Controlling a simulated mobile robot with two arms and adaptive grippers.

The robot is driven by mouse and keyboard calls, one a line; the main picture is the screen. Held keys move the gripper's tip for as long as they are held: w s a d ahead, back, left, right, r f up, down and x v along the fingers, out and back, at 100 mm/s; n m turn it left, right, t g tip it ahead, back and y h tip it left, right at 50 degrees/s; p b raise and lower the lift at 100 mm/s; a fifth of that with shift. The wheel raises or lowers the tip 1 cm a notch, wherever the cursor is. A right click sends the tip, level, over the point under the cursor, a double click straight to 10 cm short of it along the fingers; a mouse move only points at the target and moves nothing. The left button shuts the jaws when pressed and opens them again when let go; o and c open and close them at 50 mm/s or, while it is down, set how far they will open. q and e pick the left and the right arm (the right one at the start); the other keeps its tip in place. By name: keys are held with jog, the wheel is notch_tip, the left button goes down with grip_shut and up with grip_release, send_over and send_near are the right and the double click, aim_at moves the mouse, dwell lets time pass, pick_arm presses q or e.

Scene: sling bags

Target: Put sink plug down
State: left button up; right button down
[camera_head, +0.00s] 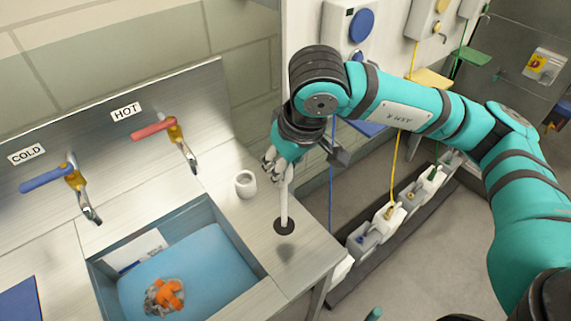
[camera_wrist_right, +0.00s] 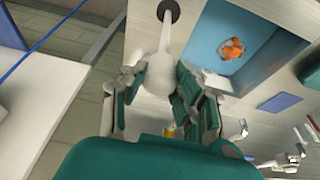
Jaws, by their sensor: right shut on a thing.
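The sink plug (camera_head: 284,204) is a long white rod with a round black base. My right gripper (camera_head: 277,165) is shut around the upper part of the rod. In the right wrist view the plug (camera_wrist_right: 158,72) runs from between the fingers (camera_wrist_right: 160,84) to the black base at the top. The sink (camera_head: 205,262) has a blue floor, with an orange and grey object (camera_head: 165,297) in it. My left gripper is not in view.
A small white cup (camera_head: 246,183) stands on the counter close to the left of the rod. Blue cold (camera_head: 47,179) and red hot (camera_head: 153,129) tap levers are at the back.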

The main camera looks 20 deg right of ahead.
aim_at(284, 203)
jog(key=shift+w+d, duration=0.2)
jog(key=shift+w, duration=0.25)
jog(key=shift+w+f, duration=0.1)
jog(key=shift+f, duration=0.1)
notch_tip(284, 203, down, 2)
jog(key=shift+f+p, duration=0.1)
jog(key=shift+p, duration=0.9)
jog(key=shift+f, duration=0.75)
jog(key=c, duration=1)
grip_release()
jog(key=shift+r, duration=0.1)
